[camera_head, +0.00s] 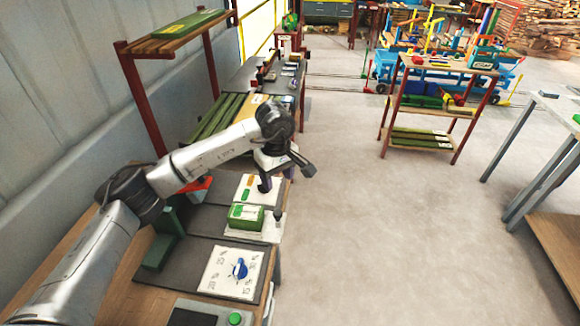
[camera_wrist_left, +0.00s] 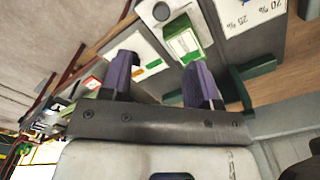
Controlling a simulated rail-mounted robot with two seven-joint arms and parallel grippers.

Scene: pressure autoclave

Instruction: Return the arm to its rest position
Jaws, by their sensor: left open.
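My left arm comes in from the left in the head view and stretches over the bench. Its gripper (camera_head: 287,178) hangs above the bench's right edge, near the green box (camera_head: 246,216) on a white panel. In the left wrist view the two purple-grey fingers of the gripper (camera_wrist_left: 160,80) are spread apart with nothing between them. The green box also shows beyond the fingers in the wrist view (camera_wrist_left: 184,43), apart from them. My right gripper is in neither view.
A white dial panel (camera_head: 225,273) with a blue knob (camera_head: 240,268) lies on the bench (camera_head: 92,262). A dark green block (camera_head: 158,252) stands left of it. A red-posted shelf (camera_head: 140,100) rises behind my arm.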

